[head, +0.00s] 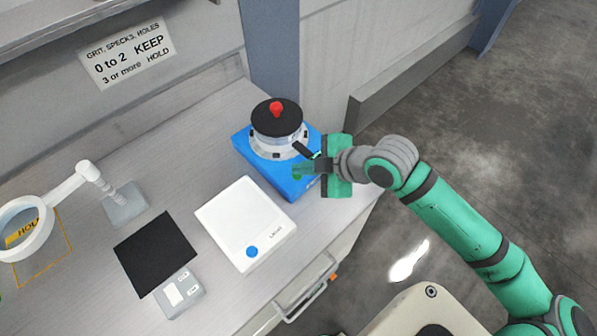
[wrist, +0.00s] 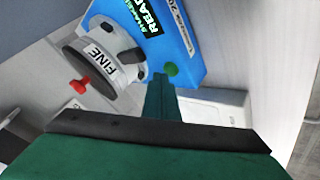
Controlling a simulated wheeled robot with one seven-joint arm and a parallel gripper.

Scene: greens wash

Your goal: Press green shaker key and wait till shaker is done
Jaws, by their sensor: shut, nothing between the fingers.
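The shaker has a blue base (head: 243,147) with a round white-banded sieve cup (head: 270,148) under a black lid (head: 262,117) with a red knob (head: 276,107). The green key (wrist: 171,69) sits on the blue base at the fingertips. My gripper (wrist: 160,80) is shut and empty, its tips right beside the key. I cannot tell whether they touch it. In the head view my gripper (head: 303,169) reaches in from the right.
A white light box (head: 235,215) with a blue button, a black mat (head: 153,253), a small grey device (head: 180,293) and a magnifier lamp (head: 28,225) stand left of the shaker. A wall sign (head: 127,54) gives grit counts. The bench's right edge lies beneath my gripper.

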